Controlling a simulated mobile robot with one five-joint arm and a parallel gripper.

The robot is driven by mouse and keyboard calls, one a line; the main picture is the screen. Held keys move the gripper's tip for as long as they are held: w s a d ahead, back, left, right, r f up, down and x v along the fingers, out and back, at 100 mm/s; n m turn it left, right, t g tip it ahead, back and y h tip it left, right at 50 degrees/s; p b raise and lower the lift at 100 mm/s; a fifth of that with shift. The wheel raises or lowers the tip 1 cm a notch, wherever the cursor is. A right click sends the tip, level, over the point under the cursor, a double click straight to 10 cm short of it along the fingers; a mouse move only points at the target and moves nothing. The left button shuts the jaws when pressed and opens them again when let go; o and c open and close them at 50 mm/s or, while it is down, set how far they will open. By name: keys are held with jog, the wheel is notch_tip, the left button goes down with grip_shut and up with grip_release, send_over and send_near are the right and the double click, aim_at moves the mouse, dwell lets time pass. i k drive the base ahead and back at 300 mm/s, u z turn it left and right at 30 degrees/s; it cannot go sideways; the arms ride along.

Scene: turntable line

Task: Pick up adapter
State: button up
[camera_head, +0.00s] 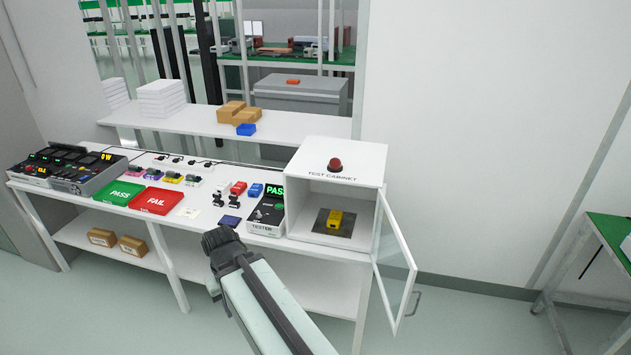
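Nothing in view is labelled as an adapter, so I cannot tell which item it is. A yellow block (335,219) sits on a dark plate (327,232) inside the open test cabinet (300,163). On the white bench (163,220) lie a red block (238,187), a blue block (256,190) and small black pieces (218,199). The dark end of my arm, with my gripper (218,238), is in front of the bench's front edge, left of the cabinet and apart from these items. Its fingers are too unclear to tell open from shut.
The cabinet's glass door (393,262) stands open toward the front right. A tester (267,212) showing PASS stands left of the cabinet. A green PASS tray (120,193) and red FAIL tray (157,201) lie farther left. Open floor is at the right.

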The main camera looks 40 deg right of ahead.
aim_at(334, 221)
jog(key=z, duration=0.55)
jog(key=i, duration=0.55)
jog(key=k, duration=0.6)
jog(key=z, duration=0.2)
jog(key=i, duration=0.6)
jog(key=u, duration=0.1)
jog(key=k, duration=0.5)
